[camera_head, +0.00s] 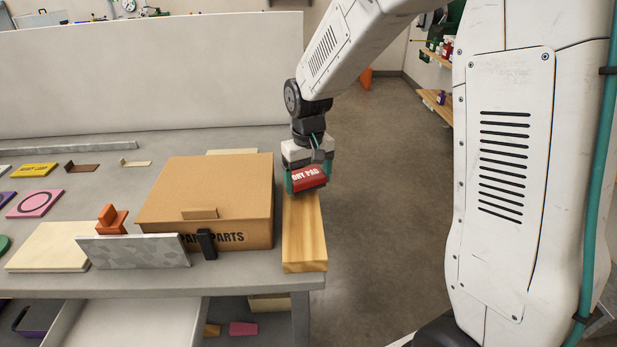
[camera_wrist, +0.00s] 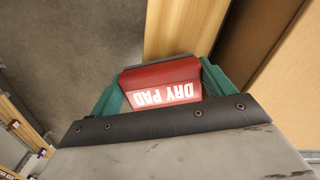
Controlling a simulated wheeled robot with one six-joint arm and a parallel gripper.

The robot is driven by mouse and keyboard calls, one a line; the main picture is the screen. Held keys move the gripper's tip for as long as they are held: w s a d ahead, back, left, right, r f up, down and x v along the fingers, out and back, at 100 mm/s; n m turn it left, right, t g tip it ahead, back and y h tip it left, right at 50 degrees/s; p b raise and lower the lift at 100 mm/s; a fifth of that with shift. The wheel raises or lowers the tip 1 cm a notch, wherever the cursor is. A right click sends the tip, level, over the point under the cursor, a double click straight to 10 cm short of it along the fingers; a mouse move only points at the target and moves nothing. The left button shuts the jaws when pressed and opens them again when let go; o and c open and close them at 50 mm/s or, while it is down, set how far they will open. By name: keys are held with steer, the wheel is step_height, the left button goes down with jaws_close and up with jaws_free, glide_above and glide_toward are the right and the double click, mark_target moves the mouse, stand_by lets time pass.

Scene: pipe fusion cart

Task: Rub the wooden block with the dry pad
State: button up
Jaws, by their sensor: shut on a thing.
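The dry pad (camera_head: 309,177) is a red block with white lettering reading "DRY PAD". My gripper (camera_head: 306,180) is shut on it, its green fingers at either side. The pad also shows in the wrist view (camera_wrist: 162,84) between the gripper's fingers (camera_wrist: 160,88). The wooden block (camera_head: 304,235) is a long pale plank at the table's right edge. The pad is over its far part; I cannot tell whether they touch. In the wrist view, the wooden block (camera_wrist: 183,25) runs up and away from behind the pad, which hides part of it.
A cardboard box marked "PARTS" (camera_head: 215,190) stands close to the left of the wooden block. A black clip-like piece (camera_head: 207,244) and a grey speckled plate (camera_head: 135,250) are at the table's front. Open floor (camera_head: 385,190) lies right of the table (camera_head: 270,284).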

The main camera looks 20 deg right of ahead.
mark_target(309, 205)
steer(key=shift+f, duration=0.95)
steer(key=shift+s, duration=0.15)
steer(key=shift+s+a+r, duration=0.1)
steer(key=shift+s+a, duration=0.2)
steer(key=shift+s, duration=0.5)
steer(key=shift+s+a+r, duration=0.1)
steer(key=shift+s+a, duration=0.2)
steer(key=shift+s, duration=0.5)
steer(key=shift+s+f, duration=0.2)
steer(key=shift+w+d+f, duration=0.1)
steer(key=shift+w+d, duration=0.1)
steer(key=shift+w, duration=0.45)
steer(key=shift+w+d+f, duration=0.1)
steer(key=shift+w+d, duration=0.15)
steer(key=shift+w, duration=0.35)
steer(key=shift+w+d, duration=0.2)
steer(key=shift+w, duration=0.45)
steer(key=shift+c, duration=0.6)
steer(key=shift+r, duration=3.05)
steer(key=shift+r, duration=1.5)
